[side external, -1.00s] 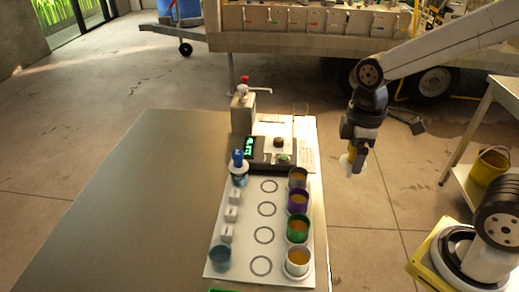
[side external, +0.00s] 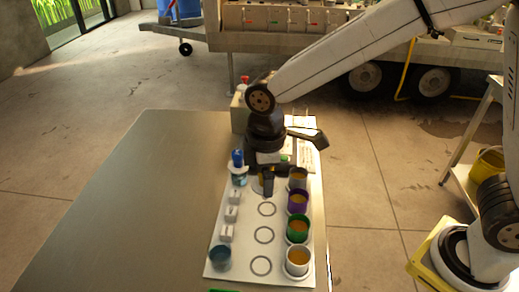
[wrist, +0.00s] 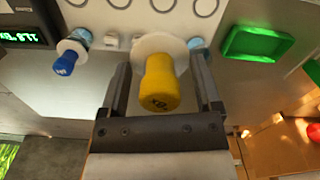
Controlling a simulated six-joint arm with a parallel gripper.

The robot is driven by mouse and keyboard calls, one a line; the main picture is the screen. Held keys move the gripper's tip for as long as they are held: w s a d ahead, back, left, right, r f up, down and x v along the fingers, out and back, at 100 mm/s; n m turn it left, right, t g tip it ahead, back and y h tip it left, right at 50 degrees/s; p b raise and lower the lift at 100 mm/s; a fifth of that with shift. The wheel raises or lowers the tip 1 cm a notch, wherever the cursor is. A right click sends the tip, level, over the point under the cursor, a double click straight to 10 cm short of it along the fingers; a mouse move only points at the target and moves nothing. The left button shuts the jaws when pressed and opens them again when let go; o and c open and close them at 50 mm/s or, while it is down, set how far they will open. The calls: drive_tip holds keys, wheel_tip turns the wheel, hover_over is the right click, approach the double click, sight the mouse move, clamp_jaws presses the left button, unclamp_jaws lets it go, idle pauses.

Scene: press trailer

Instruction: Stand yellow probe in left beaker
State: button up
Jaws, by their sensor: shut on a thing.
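My gripper (wrist: 162,72) is shut on the yellow probe (wrist: 158,84), which has a white round collar. In the side external view my gripper (side external: 266,184) hangs over the white mat (side external: 247,279); the probe is mostly hidden there. A beaker (side external: 239,180) near the display end holds a blue probe (side external: 238,157), upright with a white collar. Another beaker (side external: 220,258), bluish, stands at the near-left mat corner with no probe in it. In the wrist view the blue probe (wrist: 66,62) is at left; the bluish beaker (wrist: 197,43) is partly hidden behind the yellow probe's collar.
White blocks (side external: 232,214) stand in a row between the two beakers. Several coloured cups (side external: 298,229) of orange liquid line the mat's right side. Printed circles between are bare. A green tray (wrist: 257,43) lies beside the mat. The table's left part (side external: 150,200) is clear.

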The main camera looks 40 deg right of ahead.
drive_tip(key=n, duration=0.2)
approach(218, 242)
drive_tip(key=s+a, duration=0.1)
drive_tip(key=s, duration=0.1)
drive_tip(key=shift+r, duration=0.1)
drive_tip(key=shift+f, duration=2.9)
drive_tip(key=shift+f, duration=0.6)
drive_tip(key=o, duration=1.2)
drive_tip(key=shift+r, duration=0.1)
drive_tip(key=shift+r, duration=5.4)
